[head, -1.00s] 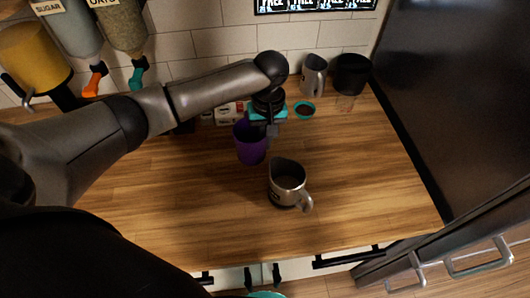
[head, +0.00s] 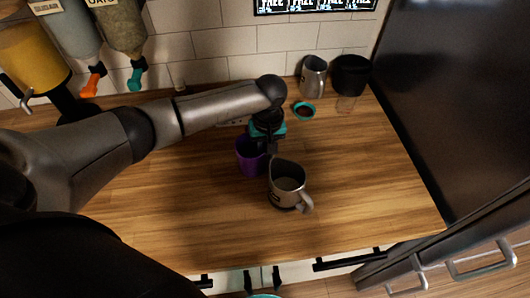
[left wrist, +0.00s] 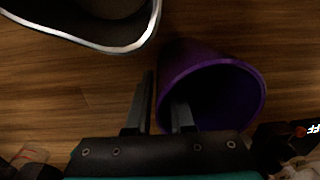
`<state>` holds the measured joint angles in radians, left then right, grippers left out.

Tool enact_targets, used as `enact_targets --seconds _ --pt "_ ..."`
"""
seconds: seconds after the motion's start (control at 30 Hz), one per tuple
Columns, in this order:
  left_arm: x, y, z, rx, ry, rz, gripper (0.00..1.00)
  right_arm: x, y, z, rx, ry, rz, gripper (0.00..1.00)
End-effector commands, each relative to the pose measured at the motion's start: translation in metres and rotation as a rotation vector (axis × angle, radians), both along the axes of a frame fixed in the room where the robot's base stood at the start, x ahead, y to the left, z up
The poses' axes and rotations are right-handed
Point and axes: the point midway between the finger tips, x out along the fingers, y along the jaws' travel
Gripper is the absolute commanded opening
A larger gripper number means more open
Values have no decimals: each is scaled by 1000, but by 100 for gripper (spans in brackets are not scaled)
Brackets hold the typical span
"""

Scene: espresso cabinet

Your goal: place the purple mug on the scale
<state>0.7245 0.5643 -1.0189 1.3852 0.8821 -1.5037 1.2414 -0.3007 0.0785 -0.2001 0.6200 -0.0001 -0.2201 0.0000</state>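The purple mug (head: 250,155) stands on the wooden counter, left of a steel pitcher. It also shows in the left wrist view (left wrist: 215,75), with its dark opening toward the camera. My left gripper (head: 266,147) is at the right side of the mug's rim. In the left wrist view the left gripper (left wrist: 160,110) has its fingers apart: one appears in front of the mug's opening, the other outside the wall. I cannot tell whether they touch it. My right gripper (head: 263,276) is at the bottom edge, fingers apart and empty. I cannot make out the scale.
The steel pitcher (head: 288,185) stands close right of the mug; its rim shows in the wrist view (left wrist: 120,48). At the back are another pitcher (head: 313,76), a teal-rimmed dish (head: 304,110) and a dark-topped container (head: 350,75). The counter's right front (head: 385,190) is clear.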

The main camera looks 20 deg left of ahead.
Motion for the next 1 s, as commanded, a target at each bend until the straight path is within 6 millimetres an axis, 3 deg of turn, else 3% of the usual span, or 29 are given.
enact_targets --seconds 0.1,0.47,1.0 --pt "0 0 0 0 0 0 35 0 -1 0 -1 0 0 50" --pt "1 0 7 0 -1 -1 36 0 -1 0 -2 0 0 50" --pt "4 -4 109 0 -1 0 36 0 -1 16 -2 0 0 50"
